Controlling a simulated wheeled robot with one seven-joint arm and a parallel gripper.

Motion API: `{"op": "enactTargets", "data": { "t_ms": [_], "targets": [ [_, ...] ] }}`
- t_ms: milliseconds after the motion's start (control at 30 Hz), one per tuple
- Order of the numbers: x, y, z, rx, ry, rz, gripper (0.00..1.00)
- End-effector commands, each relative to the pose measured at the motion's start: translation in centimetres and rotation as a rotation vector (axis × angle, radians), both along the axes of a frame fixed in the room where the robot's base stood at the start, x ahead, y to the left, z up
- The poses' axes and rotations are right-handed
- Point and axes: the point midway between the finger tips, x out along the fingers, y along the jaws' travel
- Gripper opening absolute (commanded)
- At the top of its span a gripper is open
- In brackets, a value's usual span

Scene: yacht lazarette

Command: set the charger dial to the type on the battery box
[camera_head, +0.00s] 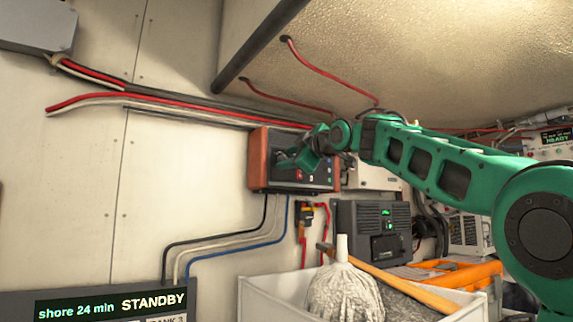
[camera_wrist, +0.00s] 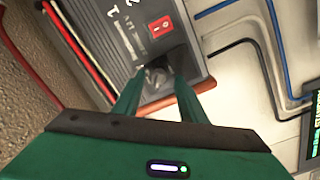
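The charger (camera_head: 258,150) is an orange-red box with a dark face, mounted on the wall; its grey face (camera_wrist: 180,48) fills the upper middle of the wrist view. My gripper (camera_head: 290,161) is at the left part of that face. In the wrist view, the two green fingers of my gripper (camera_wrist: 158,76) reach the face on either side of a small dark and silvery part, perhaps the dial. The fingers hide much of it, so its setting and any grip on it cannot be told. No battery box type label is readable.
A red switch (camera_wrist: 161,26) and white markings sit near the fingers. Cables (camera_head: 225,247) run below the charger. A white bin (camera_head: 262,296) with a mop (camera_head: 343,285) stands below. A dark unit with green lights (camera_head: 362,222) is right. A display (camera_head: 110,304) reads STANDBY.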

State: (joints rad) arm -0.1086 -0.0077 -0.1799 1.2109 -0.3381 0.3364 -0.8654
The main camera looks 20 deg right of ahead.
Motion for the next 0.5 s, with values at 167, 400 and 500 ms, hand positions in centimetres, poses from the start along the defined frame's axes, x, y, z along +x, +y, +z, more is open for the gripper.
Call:
{"op": "enactTargets", "data": {
  "t_ms": [167,400,500],
  "targets": [
    [0.77,0.17,0.01,0.0,-0.001,-0.001,0.38],
    [0.83,0.17,0.01,0.0,0.0,-0.001,0.38],
    [0.83,0.16,0.0,0.0,0.0,-0.001,0.21]
  ]
}}
